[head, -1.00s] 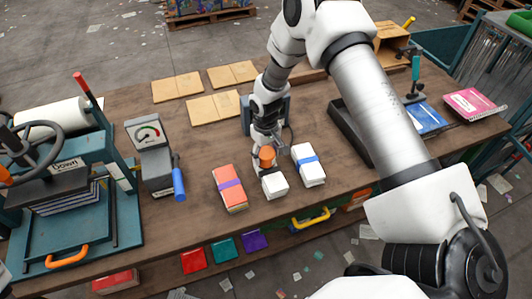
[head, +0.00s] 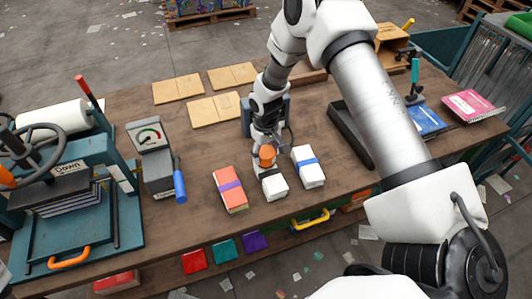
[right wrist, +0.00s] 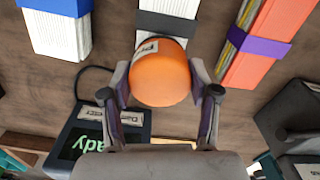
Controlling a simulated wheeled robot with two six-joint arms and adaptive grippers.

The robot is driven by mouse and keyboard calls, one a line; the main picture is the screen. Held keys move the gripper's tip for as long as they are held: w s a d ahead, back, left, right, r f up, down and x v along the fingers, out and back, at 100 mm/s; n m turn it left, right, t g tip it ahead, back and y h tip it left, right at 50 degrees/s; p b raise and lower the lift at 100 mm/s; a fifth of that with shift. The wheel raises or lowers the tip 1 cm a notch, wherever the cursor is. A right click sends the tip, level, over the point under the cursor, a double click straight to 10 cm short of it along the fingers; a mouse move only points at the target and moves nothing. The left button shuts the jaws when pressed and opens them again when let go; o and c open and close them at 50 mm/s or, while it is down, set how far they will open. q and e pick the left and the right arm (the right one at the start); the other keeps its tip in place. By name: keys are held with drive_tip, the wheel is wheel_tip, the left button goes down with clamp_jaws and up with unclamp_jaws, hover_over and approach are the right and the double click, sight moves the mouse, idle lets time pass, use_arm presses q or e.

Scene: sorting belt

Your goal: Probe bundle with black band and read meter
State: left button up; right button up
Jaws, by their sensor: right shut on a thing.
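My right gripper (right wrist: 158,88) is shut on an orange-topped probe (right wrist: 160,75), which also shows in the head view (head: 266,153). The probe is over or against a white bundle with a dark band (right wrist: 168,22). That bundle's white end shows in the head view (head: 275,187); its band is mostly hidden there by the gripper and probe. Whether the tip touches the bundle is hidden. The meter (right wrist: 85,140) stands behind the gripper with a cable, and its green screen, partly cut off, reads "ady". My left gripper is not in view.
A red bundle with a purple band (head: 230,188) lies left of the probed bundle, and a white bundle with a blue band (head: 308,166) lies right. A dial device with a blue handle (head: 152,145) stands further left. Tan boards (head: 214,108) lie at the back.

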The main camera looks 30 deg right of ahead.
wheel_tip(320, 180, up, 7)
drive_tip(key=p, duration=0.4)
drive_tip(key=shift+f+p, duration=0.1)
drive_tip(key=shift+p, duration=0.3)
drive_tip(key=shift+f, duration=0.1)
drive_tip(key=shift+s+a, duration=0.1)
